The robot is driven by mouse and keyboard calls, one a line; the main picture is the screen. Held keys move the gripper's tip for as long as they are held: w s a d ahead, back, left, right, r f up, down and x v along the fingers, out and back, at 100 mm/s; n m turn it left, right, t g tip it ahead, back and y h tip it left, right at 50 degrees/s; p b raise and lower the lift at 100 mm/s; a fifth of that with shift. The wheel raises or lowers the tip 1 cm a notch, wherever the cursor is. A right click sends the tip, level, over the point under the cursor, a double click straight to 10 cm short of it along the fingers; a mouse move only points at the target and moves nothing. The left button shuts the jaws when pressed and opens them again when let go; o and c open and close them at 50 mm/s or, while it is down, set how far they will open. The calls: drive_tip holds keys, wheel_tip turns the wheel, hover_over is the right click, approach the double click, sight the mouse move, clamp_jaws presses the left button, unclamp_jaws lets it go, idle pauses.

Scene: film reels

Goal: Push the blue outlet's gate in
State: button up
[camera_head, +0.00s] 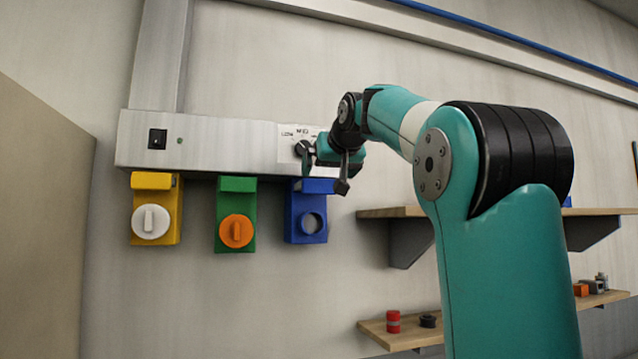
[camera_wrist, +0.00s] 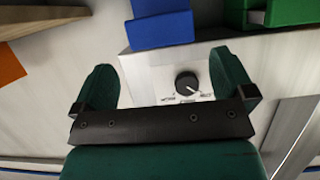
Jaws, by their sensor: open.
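The blue outlet (camera_head: 306,225) hangs under the right end of a grey metal box on the wall. Its round front opening is pale and holds no knob. A blue block (camera_head: 318,186), which looks like its gate, sticks out at the top; my gripper partly covers it. My gripper (camera_head: 329,168) is open and empty in front of the box's right end, just above the blue block. In the wrist view the blue outlet (camera_wrist: 160,30) is at the top, beyond my spread fingers (camera_wrist: 162,66). Contact cannot be told.
The grey box (camera_head: 220,145) carries a black dial (camera_wrist: 187,83) on a white label, between my fingers in the wrist view. A green outlet (camera_head: 222,205) with an orange knob and a yellow outlet (camera_head: 172,205) with a white knob hang left. Wooden shelves (camera_head: 390,212) are at right.

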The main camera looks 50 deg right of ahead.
sight(320, 183)
drive_tip(key=p+x, duration=0.2)
drive_tip(key=x, duration=0.6)
drive_tip(key=c, duration=1)
drive_tip(key=shift+w+d+r+p, duration=0.1)
drive_tip(key=shift+w+d+p, duration=0.3)
drive_tip(key=shift+w, duration=0.25)
drive_tip(key=shift+w+d+r+p, duration=0.1)
drive_tip(key=shift+w+d+p, duration=0.25)
drive_tip(key=shift+w, duration=0.35)
drive_tip(key=o, duration=0.9)
drive_tip(key=shift+f, duration=0.1)
drive_tip(key=shift+o, duration=0.5)
drive_tip(key=shift+w+d, duration=0.1)
drive_tip(key=b+v, duration=0.4)
drive_tip(key=v, duration=1.3)
drive_tip(key=shift+s, duration=0.3)
